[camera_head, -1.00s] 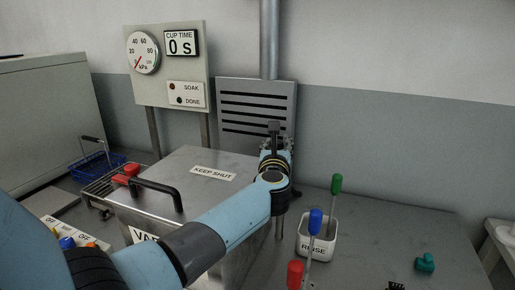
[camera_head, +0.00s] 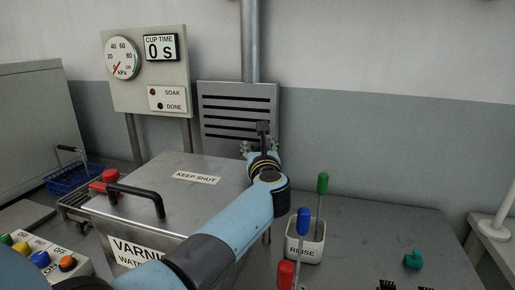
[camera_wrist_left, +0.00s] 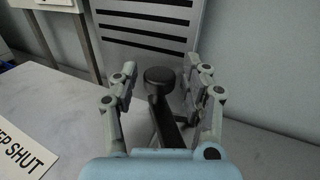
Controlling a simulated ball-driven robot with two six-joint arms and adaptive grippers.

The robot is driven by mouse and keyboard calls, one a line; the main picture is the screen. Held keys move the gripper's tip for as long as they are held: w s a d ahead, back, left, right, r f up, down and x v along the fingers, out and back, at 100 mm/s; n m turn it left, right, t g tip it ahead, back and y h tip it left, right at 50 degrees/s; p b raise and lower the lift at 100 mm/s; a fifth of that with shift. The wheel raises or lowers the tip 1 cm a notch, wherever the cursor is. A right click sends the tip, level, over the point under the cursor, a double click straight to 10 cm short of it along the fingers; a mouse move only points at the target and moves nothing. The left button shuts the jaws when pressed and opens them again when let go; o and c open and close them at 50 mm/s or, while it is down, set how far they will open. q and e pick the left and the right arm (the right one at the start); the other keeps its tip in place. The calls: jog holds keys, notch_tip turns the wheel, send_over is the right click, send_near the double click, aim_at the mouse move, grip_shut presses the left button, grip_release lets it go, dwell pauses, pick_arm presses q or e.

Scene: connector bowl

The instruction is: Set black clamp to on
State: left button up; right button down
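The black clamp (camera_head: 262,128) is a dark lever with a round knob, standing upright beside the far right corner of the steel box. Its knob (camera_wrist_left: 160,75) shows up close in the left wrist view, with the lever running down toward my palm. My left gripper (camera_head: 262,148) is at the clamp. In the left wrist view my left gripper (camera_wrist_left: 164,88) has its fingers spread, one on each side of the lever, with visible gaps. The foot of the clamp is hidden behind my gripper. My right gripper is not in view.
The steel box lid (camera_head: 165,180) has a black handle (camera_head: 137,196). A vented panel (camera_head: 238,115) stands behind the clamp. A white cup (camera_head: 306,241) with coloured-handled tools stands right. A button box (camera_head: 45,258) and blue basket (camera_head: 74,178) are left.

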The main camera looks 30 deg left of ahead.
aim_at(258, 146)
pick_arm(q)
jog(key=shift+o, duration=0.3)
jog(key=shift+r, duration=0.15)
notch_tip(258, 146, up, 10)
jog(key=shift+f, duration=0.15)
jog(key=shift+c, duration=0.3)
